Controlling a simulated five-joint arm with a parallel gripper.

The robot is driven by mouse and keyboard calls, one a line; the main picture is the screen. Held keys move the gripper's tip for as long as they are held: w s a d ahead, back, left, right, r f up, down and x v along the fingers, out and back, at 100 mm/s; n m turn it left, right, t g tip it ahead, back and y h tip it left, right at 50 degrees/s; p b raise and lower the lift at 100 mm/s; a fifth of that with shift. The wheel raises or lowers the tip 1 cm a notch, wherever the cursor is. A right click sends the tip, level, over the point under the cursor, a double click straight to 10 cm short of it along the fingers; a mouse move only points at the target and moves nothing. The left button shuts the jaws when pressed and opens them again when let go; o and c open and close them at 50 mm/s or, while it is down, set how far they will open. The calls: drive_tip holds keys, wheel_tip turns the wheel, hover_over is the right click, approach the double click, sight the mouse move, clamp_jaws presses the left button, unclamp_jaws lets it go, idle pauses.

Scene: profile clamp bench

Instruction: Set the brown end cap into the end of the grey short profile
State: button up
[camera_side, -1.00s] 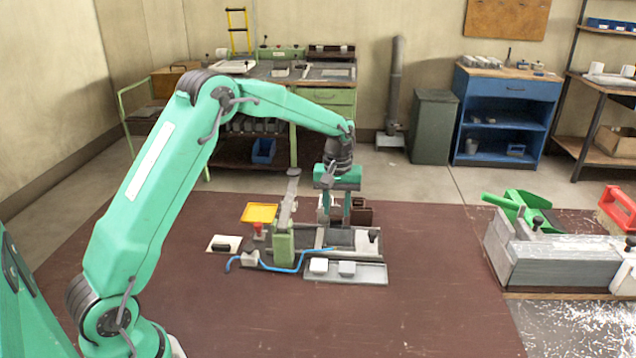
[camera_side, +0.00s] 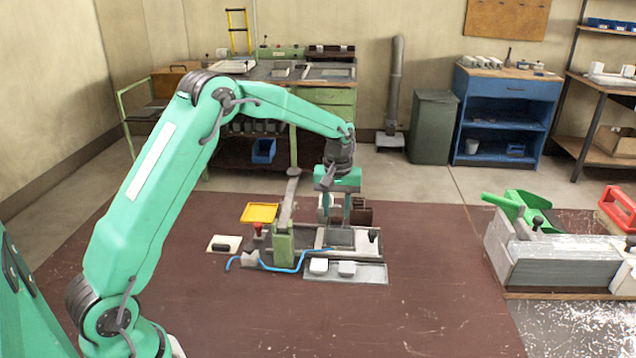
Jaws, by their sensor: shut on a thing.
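My gripper (camera_side: 338,218) points down over the clamp bench fixture at the middle of the brown table. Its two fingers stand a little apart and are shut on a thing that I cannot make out. A dark grey block (camera_side: 340,238) lies right below the fingertips; I cannot tell whether they touch it. I cannot pick out the brown end cap or the short profile for certain. A brown open box (camera_side: 362,216) stands just behind and right of the fingers, partly hidden by them.
A green clamp post (camera_side: 284,243) with a raised grey lever stands close left of my gripper. The table's front is clear.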

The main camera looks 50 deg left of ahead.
drive_tip(key=shift+f, duration=0.5)
idle(1.2)
drive_tip(key=o, duration=1.5)
drive_tip(key=shift+r, duration=0.15)
drive_tip(key=shift+r, duration=2.9)
